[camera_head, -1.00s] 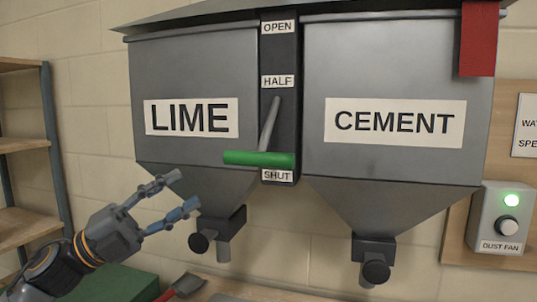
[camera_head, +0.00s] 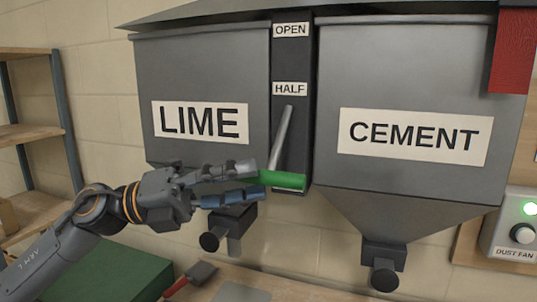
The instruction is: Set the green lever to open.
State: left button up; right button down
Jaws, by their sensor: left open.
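The green lever (camera_head: 278,180) has a grey arm rising from its green handle toward the HALF label on a dark vertical plate (camera_head: 291,60). The handle sits at the low end of the plate, where the SHUT label is now hidden. My left gripper (camera_head: 262,180) is open, at the left end of the green handle. Its fingers overlap that end in the picture, one above and one below. I cannot tell whether they touch it. My right gripper is not in view.
The LIME hopper (camera_head: 200,75) and the CEMENT hopper (camera_head: 410,80) flank the plate, with outlets below. A red piece (camera_head: 513,50) hangs at the upper right. A dust fan box (camera_head: 515,230) is at right. A green box (camera_head: 110,272) and shelves (camera_head: 35,135) are at left.

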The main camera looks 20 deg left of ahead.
aim_at(268, 172)
pick_arm(q)
jog(key=p+x, duration=0.1)
jog(key=x, duration=0.1)
jog(key=shift+d+r, duration=0.25)
jog(key=shift+d, duration=0.05)
jog(key=shift+w+d, duration=0.25)
jog(key=shift+d, duration=0.35)
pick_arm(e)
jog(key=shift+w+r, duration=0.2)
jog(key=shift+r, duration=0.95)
pick_arm(q)
jog(key=shift+f, duration=0.1)
grip_shut()
